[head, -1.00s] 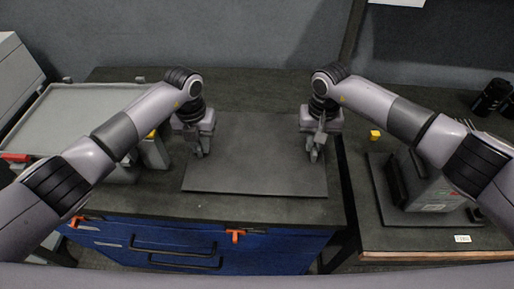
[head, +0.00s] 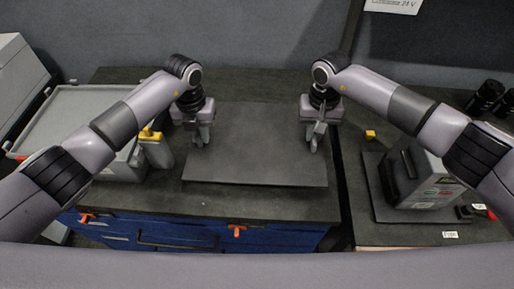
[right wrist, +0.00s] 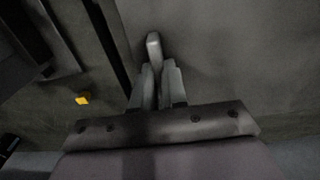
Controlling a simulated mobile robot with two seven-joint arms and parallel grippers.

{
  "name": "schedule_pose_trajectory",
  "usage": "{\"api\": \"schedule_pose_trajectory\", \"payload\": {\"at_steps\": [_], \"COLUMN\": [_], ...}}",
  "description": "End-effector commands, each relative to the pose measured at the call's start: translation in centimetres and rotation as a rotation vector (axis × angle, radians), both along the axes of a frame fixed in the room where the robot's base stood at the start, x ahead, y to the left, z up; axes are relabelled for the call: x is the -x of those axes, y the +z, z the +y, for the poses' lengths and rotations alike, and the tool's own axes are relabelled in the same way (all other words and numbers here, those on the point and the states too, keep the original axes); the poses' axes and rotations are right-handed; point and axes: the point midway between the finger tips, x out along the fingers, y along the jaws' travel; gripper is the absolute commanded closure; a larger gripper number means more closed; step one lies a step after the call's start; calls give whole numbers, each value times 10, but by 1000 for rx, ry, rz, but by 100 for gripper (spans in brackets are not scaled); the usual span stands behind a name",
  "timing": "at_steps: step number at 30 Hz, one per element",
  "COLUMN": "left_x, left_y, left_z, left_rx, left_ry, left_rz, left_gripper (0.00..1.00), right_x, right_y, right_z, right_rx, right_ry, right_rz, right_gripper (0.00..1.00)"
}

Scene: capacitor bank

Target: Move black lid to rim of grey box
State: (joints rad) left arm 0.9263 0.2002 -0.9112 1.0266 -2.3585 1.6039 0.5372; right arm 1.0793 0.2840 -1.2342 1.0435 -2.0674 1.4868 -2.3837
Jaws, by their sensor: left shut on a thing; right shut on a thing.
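The black lid (head: 255,160) is a wide, flat dark plate over the middle of the dark bench. My left gripper (head: 203,139) is shut on the lid at its left side. My right gripper (head: 314,143) is shut on the lid at its right side. In the right wrist view, the right gripper (right wrist: 155,85) closes on a small grey handle (right wrist: 153,44), with the lid (right wrist: 240,50) to its right. I cannot tell whether the lid touches the bench. The grey box (head: 122,165) stands at the left, its upper part partly hidden by my left arm.
A yellow-topped grey part (head: 156,150) stands between box and lid. On the right bench are a grey device (head: 428,178) on a dark mat, a small yellow block (head: 370,134) and black cylinders (head: 485,95). Blue drawers (head: 180,235) are below.

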Motion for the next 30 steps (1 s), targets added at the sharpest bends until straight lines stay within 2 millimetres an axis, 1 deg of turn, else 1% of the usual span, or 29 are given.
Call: {"api": "schedule_pose_trajectory", "payload": {"at_steps": [17, 23, 30], "left_x": [0, 5, 15], "left_y": [3, 14, 32], "left_z": [1, 2, 2], "left_rx": [-2, -1, -2], "left_ry": [2, 2, 1], "left_rz": [-1, -2, -3], "left_gripper": [100, 100, 100], "right_x": [0, 5, 14], "right_y": [3, 14, 33], "right_z": [-1, -2, -2], "right_rx": [2, 1, 2], "right_ry": [-2, -2, -1], "right_rz": [-2, -3, -4], "right_gripper": [100, 100, 100]}}
